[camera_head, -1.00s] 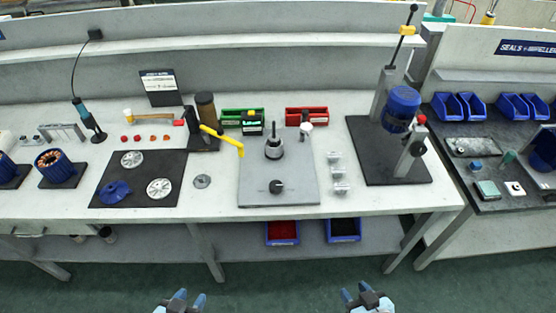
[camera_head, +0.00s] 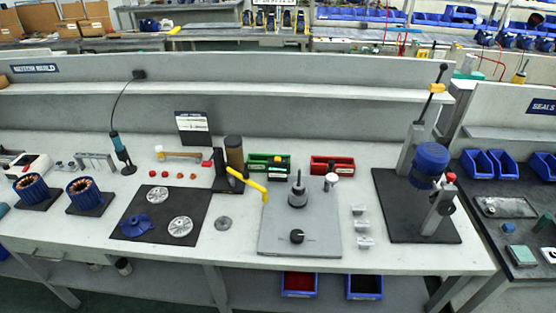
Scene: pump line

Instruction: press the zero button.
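I cannot make out a button marked zero in the head view. A white device (camera_head: 28,166) with a dark panel and a red part stands at the far left of the bench; its buttons are too small to tell. Neither of my grippers is in view.
A press with a blue motor (camera_head: 431,160) stands on a black base at the right of the bench. Blue wound stators (camera_head: 83,193) stand at left. A black mat (camera_head: 135,232) holds metal discs and a blue impeller. Green (camera_head: 258,163) and red (camera_head: 333,166) bins stand at the back.

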